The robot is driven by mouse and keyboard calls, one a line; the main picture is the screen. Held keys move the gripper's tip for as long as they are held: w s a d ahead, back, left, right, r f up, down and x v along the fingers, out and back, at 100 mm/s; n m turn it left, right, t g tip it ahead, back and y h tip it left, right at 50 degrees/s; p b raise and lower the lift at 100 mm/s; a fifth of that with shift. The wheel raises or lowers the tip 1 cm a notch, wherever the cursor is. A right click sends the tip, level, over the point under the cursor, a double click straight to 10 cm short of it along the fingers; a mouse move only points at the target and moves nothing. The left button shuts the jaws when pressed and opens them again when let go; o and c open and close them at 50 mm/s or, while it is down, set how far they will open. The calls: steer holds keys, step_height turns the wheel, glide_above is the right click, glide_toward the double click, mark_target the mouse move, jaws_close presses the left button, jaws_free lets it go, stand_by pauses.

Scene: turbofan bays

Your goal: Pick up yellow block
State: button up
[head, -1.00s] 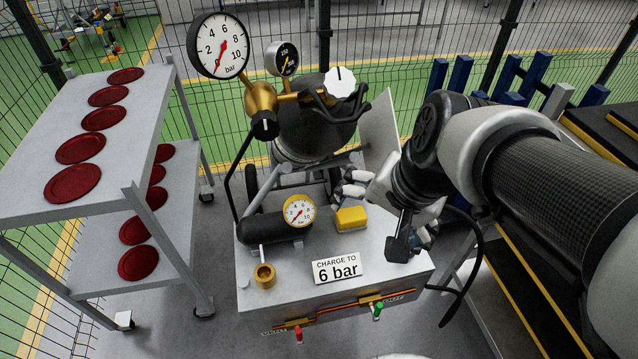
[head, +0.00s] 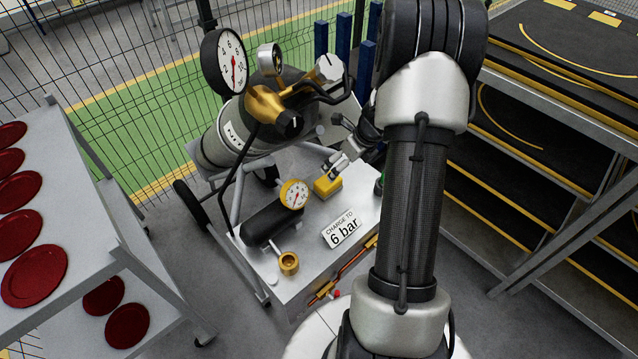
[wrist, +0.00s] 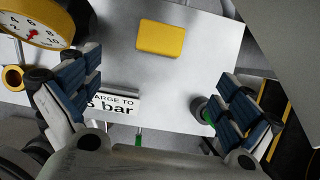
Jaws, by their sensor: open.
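The yellow block (head: 327,187) lies on the light grey top of the cart (head: 290,245), to the right of the small yellow-rimmed gauge and behind the "CHARGE TO 6 bar" sign. My gripper (head: 338,165) appears close to the block in the head view, partly hidden by my arm. In the wrist view the yellow block (wrist: 161,37) lies flat beyond the fingertips, near the top centre. My gripper (wrist: 155,85) is open there, with blue-padded fingers wide apart and nothing between them touching the block.
The yellow-rimmed gauge (head: 294,194) on a black cylinder and the sign (head: 342,229) stand near the block. Behind are a large gas cylinder (head: 225,145) and pressure gauge (head: 225,62). A shelf with red discs (head: 35,275) is left; black-topped racks (head: 560,130) are right.

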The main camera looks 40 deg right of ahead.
mark_target(328, 181)
steer(key=b+x, duration=0.6)
steer(key=x, duration=1)
steer(key=shift+w+f, duration=0.1)
steer(key=shift+c, duration=0.2)
steer(key=c, duration=1.3)
steer(key=shift+o, duration=0.2)
steer(key=shift+r, duration=0.35)
steer(key=r+p, duration=0.1)
steer(key=r, duration=0.1)
steer(key=r+p, duration=0.1)
steer(key=r, duration=0.1)
steer(key=r+p, duration=0.1)
steer(key=r, duration=0.2)
steer(key=shift+s+d+p, duration=0.1)
steer(key=shift+s+p, duration=0.2)
steer(key=shift+p, duration=0.1)
steer(key=s+d+b, duration=0.1)
steer(key=s, duration=1.6)
steer(key=shift+s+d+f+b, duration=0.15)
steer(key=shift+s+f+b, duration=0.1)
steer(key=shift+b, duration=0.15)
